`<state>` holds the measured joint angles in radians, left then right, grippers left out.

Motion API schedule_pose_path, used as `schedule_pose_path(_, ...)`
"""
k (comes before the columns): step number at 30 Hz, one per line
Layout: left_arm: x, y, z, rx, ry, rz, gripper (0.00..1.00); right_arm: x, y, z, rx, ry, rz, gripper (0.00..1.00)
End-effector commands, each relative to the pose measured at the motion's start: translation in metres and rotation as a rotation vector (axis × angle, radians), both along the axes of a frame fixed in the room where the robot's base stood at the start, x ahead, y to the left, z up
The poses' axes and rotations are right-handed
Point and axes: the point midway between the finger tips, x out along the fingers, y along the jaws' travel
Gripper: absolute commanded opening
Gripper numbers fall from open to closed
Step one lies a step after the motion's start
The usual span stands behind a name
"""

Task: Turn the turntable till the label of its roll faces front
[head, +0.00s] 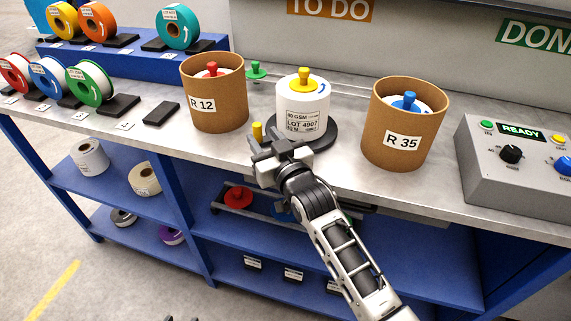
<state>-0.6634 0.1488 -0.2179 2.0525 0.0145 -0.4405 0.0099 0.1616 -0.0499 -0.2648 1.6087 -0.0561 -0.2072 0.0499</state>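The roll (300,108) is white with a yellow knob (304,80) on top and stands upright on the dark round turntable (328,136). Its printed label (302,121), reading "LOT 4907", shows on the side towards me, and a blue curved arrow is on its top. A yellow peg (257,132) stands at the turntable's left side. My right gripper (265,142) is at this peg, just left of the roll's foot. I cannot tell whether its fingers touch or grip the peg.
Brown tubs marked R 12 (218,104) and R 35 (402,135) stand close on either side of the roll. A grey control box (515,180) reading "READY" is at the right. Coloured spools stand at the left. Below is a blue shelf (400,258).

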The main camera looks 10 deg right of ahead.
Motion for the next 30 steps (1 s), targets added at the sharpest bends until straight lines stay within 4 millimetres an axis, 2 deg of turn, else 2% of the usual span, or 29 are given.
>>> schedule_pose_path(1, 0.0, 0.0, -0.001, 0.0, 0.001, 0.0, 0.36, -0.014, -0.003, -0.001, -0.001, 0.002, 0.001, 0.39)
schedule_pose_path(6, 0.0, 0.0, -0.002, 0.001, 0.002, 0.0, 0.36, -0.054, -0.014, -0.001, -0.001, 0.002, 0.001, 0.39)
schedule_pose_path(12, 0.0, 0.0, -0.004, 0.001, 0.002, 0.0, 0.36, -0.09, -0.023, -0.001, 0.0, 0.001, 0.001, 0.39)
schedule_pose_path(18, 0.0, 0.0, -0.002, -0.001, -0.001, 0.001, 0.36, -0.106, -0.027, 0.0, 0.0, 0.0, 0.001, 0.39)
schedule_pose_path(27, 0.002, -0.001, 0.001, -0.003, -0.007, 0.0, 0.36, -0.108, -0.028, 0.0, 0.0, 0.0, 0.001, 0.39)
schedule_pose_path(30, 0.002, -0.001, 0.001, -0.003, -0.007, 0.0, 0.36, -0.113, -0.029, -0.009, -0.005, 0.024, 0.0, 0.11)
